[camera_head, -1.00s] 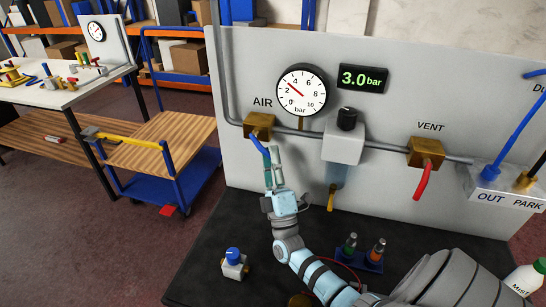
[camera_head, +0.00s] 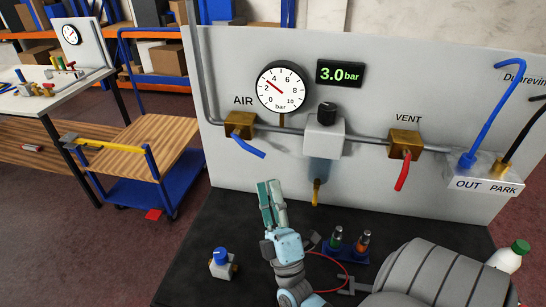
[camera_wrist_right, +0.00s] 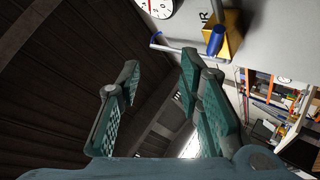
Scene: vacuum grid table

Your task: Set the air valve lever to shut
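The air valve is a brass block (camera_head: 240,124) under the AIR label on the grey panel. Its blue lever (camera_head: 250,148) slants down and right, at an angle to the pipe. In the wrist view the blue lever (camera_wrist_right: 216,41) shows at the brass block (camera_wrist_right: 232,38), beyond my fingers. My right gripper (camera_head: 271,184) is below and slightly right of the lever, apart from it, fingers pointing up. The wrist view shows a clear gap between its fingers (camera_wrist_right: 158,70), with nothing held. My left gripper is not in view.
The dial gauge (camera_head: 281,88) points near 3 and the display (camera_head: 340,73) reads 3.0 bar. A red vent lever (camera_head: 402,172) hangs on the right. A blue-knobbed part (camera_head: 222,262) and a bottle holder (camera_head: 345,253) stand on the dark tabletop (camera_head: 200,285).

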